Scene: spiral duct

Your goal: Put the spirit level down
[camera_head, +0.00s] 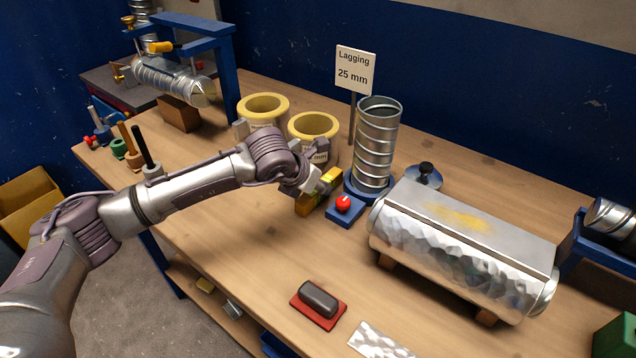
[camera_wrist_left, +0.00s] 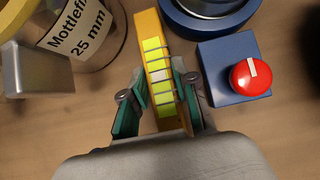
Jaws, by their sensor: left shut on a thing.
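The spirit level (camera_head: 331,178) is a small yellow bar close above or on the wooden bench (camera_head: 230,220), left of the red-knobbed blue block (camera_head: 345,210). I cannot tell whether it touches the wood. In the left wrist view the spirit level (camera_wrist_left: 149,35) shows a row of yellow-green segments on its face and points away from me. My left gripper (camera_head: 312,192) is shut on it, with a teal-padded finger on each side in the wrist view (camera_wrist_left: 158,98). My right gripper is not in view.
Two yellow-topped rolls (camera_head: 263,106) stand behind the gripper. An upright spiral duct (camera_head: 375,145) is behind the blue block. A foil-wrapped duct (camera_head: 460,250) lies to the right. A dark-handled red pad (camera_head: 318,303) lies in front. The bench front-left of the gripper is clear.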

